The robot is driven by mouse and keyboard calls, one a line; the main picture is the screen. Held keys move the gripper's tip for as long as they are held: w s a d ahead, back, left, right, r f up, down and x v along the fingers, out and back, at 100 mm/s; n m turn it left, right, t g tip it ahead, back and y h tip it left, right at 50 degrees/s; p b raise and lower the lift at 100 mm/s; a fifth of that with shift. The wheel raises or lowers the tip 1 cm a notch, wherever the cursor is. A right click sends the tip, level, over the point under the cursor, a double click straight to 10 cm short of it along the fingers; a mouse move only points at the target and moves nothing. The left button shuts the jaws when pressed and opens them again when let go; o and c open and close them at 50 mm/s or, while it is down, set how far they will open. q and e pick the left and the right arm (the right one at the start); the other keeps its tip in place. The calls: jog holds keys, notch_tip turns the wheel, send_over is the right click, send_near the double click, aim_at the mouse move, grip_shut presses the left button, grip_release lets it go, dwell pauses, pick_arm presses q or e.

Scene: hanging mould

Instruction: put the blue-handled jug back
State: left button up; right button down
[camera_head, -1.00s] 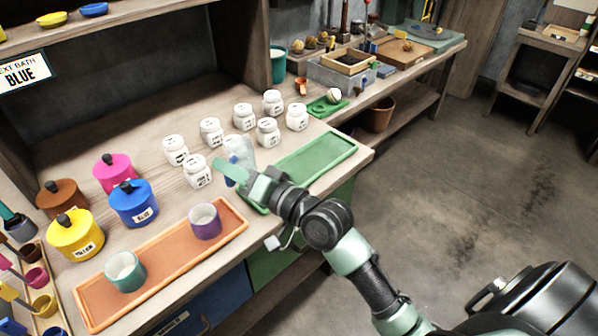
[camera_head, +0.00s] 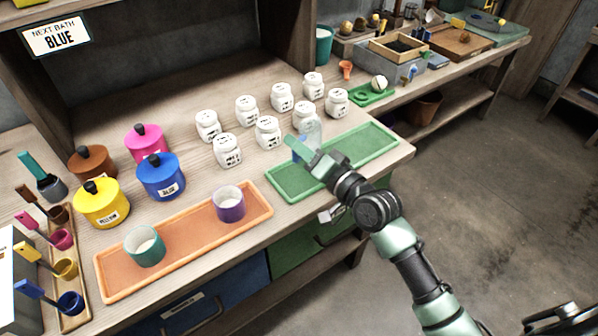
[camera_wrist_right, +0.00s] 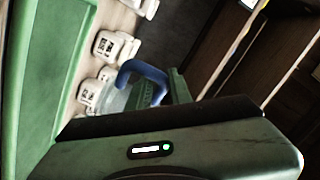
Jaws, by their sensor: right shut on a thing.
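The clear jug (camera_head: 313,130) with a blue handle is at the back edge of the green tray (camera_head: 368,146), near the white jars. My right gripper (camera_head: 308,153) is shut on the jug and partly hides it. I cannot tell whether the jug touches the tray or hangs just above it. In the right wrist view, the blue handle (camera_wrist_right: 146,70) stands out beyond the gripper body, with the clear jug body (camera_wrist_right: 112,100) beside it. My left gripper is not in view.
Several white labelled jars (camera_head: 267,132) stand close behind the green tray. An orange tray (camera_head: 188,240) to the left holds a teal cup (camera_head: 145,246) and a purple cup (camera_head: 228,204). Coloured lidded pots (camera_head: 160,176) stand further left. The right part of the green tray is clear.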

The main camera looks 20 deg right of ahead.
aim_at(298, 158)
notch_tip(298, 158, down, 4)
jog(key=shift+f+b, duration=0.1)
jog(key=shift+b, duration=0.25)
jog(key=shift+f+b, duration=0.45)
jog(key=shift+f, duration=1.25)
jog(key=shift+f, duration=0.15)
jog(key=c, duration=1.3)
grip_release()
